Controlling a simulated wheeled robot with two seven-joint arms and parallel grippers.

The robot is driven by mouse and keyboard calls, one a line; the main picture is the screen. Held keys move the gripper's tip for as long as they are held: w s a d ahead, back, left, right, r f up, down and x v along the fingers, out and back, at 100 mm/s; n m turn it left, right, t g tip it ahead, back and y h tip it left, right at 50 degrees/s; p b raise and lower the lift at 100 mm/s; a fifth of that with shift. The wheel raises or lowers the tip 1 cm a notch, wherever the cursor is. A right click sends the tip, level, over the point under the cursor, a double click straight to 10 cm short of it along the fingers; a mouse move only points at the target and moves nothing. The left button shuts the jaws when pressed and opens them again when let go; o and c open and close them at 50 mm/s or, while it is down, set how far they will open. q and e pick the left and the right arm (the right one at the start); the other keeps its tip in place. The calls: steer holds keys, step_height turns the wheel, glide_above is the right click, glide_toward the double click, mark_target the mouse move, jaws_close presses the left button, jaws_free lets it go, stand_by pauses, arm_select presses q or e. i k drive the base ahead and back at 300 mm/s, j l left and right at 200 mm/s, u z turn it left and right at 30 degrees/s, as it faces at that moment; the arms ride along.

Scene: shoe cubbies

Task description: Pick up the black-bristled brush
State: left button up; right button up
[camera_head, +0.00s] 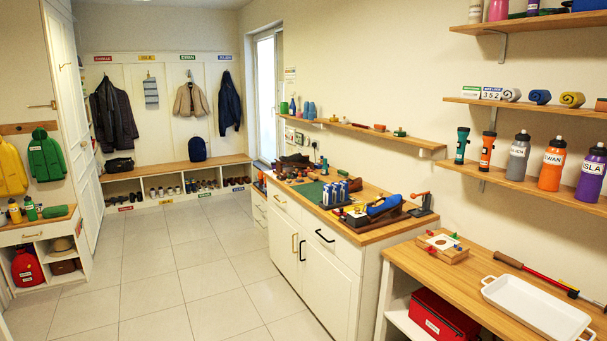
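Neither of my grippers is in view. I cannot make out a black-bristled brush with certainty at this size. Several small dark and wooden items lie on the wood-topped cabinet (373,234), around a green mat (307,191), and any of them could be a brush. White-and-blue bottles (336,194) stand at the mat's near side. A wooden box (376,219) with a blue item (383,206) on it sits near the cabinet's right end. Dark shoes (295,162) are at its back.
Wall shelves hold bottles (553,164) and rolled cloths (540,97). A narrow shelf (372,131) carries small items. The tiled floor (190,272) left of the cabinet is clear.

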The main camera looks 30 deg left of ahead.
mark_target(312, 176)
steer(key=i+j+u, duration=0.35)
steer(key=i+j, duration=2.35)
steer(key=i+j+z, duration=0.15)
steer(key=i+j, duration=0.4)
steer(key=i+j+z, duration=0.15)
steer(key=i+j, duration=0.4)
steer(key=j, duration=0.1)
